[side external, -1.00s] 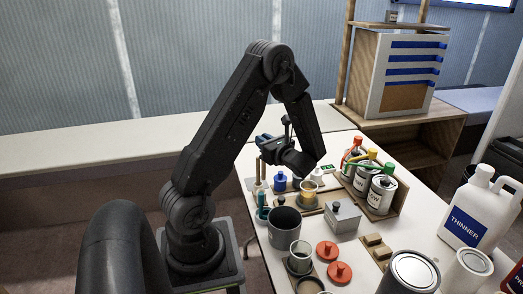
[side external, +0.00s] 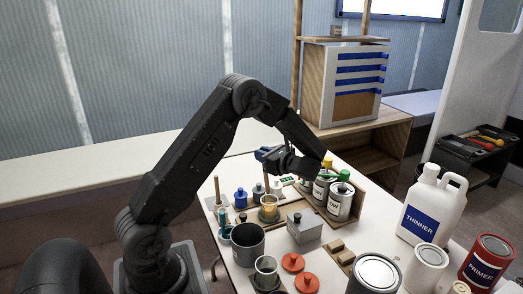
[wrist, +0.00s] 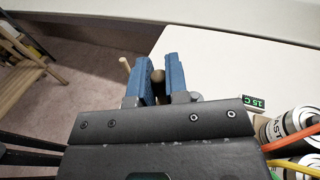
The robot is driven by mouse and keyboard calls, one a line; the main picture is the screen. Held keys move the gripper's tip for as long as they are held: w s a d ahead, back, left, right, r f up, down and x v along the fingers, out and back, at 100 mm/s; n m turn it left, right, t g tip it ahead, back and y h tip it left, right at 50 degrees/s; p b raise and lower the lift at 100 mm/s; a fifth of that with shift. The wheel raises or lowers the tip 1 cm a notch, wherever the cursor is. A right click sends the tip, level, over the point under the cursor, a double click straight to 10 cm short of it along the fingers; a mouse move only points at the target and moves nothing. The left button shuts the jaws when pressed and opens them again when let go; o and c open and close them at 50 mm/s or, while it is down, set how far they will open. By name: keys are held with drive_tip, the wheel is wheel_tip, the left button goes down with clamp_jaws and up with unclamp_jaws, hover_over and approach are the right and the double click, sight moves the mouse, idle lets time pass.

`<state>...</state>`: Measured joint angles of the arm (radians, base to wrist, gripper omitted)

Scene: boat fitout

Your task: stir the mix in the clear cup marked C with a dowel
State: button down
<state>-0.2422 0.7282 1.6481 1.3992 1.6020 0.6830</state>
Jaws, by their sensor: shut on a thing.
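A clear cup with amber contents (side external: 269,207) stands on a wooden base in the side view; I cannot read a letter on it. My gripper (side external: 268,154), with blue fingers, is above this cup. It is shut on a thin wooden dowel (side external: 267,178), whose round end (wrist: 158,76) shows between the fingers in the wrist view. The dowel points down toward the cup; I cannot tell whether its lower tip is inside. Another dowel (side external: 217,188) stands upright in a holder at the left, and a stick (wrist: 125,65) shows left of the fingers in the wrist view.
A grey pot (side external: 247,246), another clear cup (side external: 266,268), a grey metal box (side external: 304,228) and red lids (side external: 292,262) stand nearer the camera. Paint cans (side external: 340,202) in a wooden rack are right of the cup. A thinner jug (side external: 431,210) stands farther right.

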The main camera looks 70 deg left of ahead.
sight(266, 179)
drive_tip(key=shift+w+d+f, duration=0.1)
drive_tip(key=shift+w+f, duration=0.05)
drive_tip(key=shift+f, duration=1.35)
drive_tip(key=shift+w+d+f, duration=0.1)
drive_tip(key=shift+f, duration=1.45)
drive_tip(key=shift+w+f, duration=0.15)
drive_tip(key=shift+f, duration=1.35)
drive_tip(key=shift+d, duration=0.1)
